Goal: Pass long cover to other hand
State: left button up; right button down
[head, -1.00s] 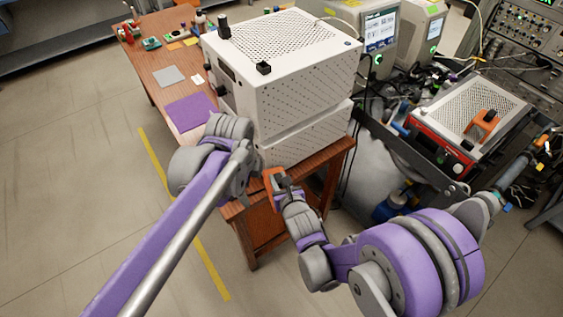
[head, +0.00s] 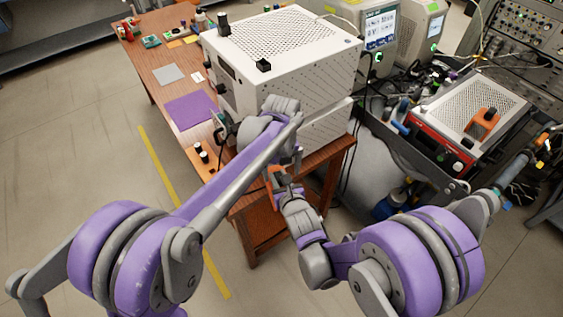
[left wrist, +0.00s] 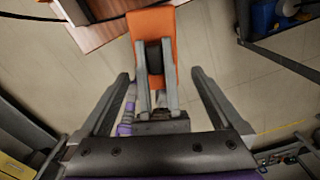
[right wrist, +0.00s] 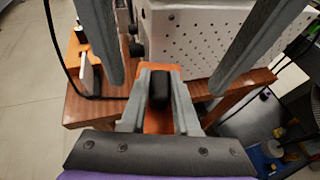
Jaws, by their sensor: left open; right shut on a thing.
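The long cover is an orange plate with a black knob. It shows below my left wrist in the head view (head: 270,178), in the left wrist view (left wrist: 152,22) and in the right wrist view (right wrist: 157,122). My right gripper (right wrist: 159,88) is shut on the cover's black knob and holds it in the air by the table's front corner. My left gripper (left wrist: 160,74) is open. Its fingers stand apart on either side of the cover and the right fingers, with gaps visible. In the head view my left wrist partly hides the cover.
The wooden table (head: 160,65) carries stacked white perforated boxes (head: 285,65) close behind my grippers. Small black-knobbed parts (head: 201,152) lie at its left edge. A red-fronted device (head: 440,148) with another orange part (head: 485,122) stands right. Floor at left is clear.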

aim_at(281, 185)
pick_arm(q)
notch_tip(281, 185, down, 8)
jog(key=shift+r, duration=0.25)
jog(key=shift+c, duration=0.2)
